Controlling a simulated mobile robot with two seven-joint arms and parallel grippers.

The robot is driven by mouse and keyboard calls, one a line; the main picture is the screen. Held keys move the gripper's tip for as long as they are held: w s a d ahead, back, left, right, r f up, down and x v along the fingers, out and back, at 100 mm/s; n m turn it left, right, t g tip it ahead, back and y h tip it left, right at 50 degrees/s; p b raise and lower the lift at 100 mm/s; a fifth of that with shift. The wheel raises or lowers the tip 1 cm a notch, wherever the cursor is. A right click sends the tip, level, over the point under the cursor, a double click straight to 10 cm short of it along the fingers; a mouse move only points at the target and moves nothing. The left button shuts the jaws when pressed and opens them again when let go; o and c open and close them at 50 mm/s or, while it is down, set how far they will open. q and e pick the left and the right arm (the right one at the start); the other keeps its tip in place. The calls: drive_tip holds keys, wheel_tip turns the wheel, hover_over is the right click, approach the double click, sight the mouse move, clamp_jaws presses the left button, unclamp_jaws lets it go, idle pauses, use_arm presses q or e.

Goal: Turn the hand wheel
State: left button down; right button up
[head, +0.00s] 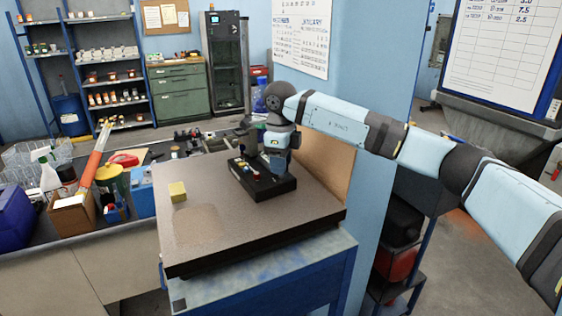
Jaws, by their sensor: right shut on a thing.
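A black box-shaped device (272,190) lies on the brown top of the bench, with small red and pale parts on its upper face. My right gripper (277,168) reaches down from above to the right part of this device. It is shut on what appears to be the hand wheel; the fingers and wrist hide most of the wheel. I cannot make out the wheel's rim or its angle. My left gripper is not in view.
The brown bench top (215,235) is mostly clear, with a yellow block (177,192) at its left. A blue wall (370,110) stands close at the right. A cluttered counter with a spray bottle (49,172) and an open cardboard box (72,216) lies to the left.

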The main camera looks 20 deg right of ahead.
drive_tip(key=m, duration=0.4)
drive_tip(key=shift+m, duration=2.1)
drive_tip(key=o, duration=0.9)
wheel_tip(320, 180, up, 14)
drive_tip(key=shift+f, duration=0.1)
drive_tip(key=shift+s+a, duration=0.1)
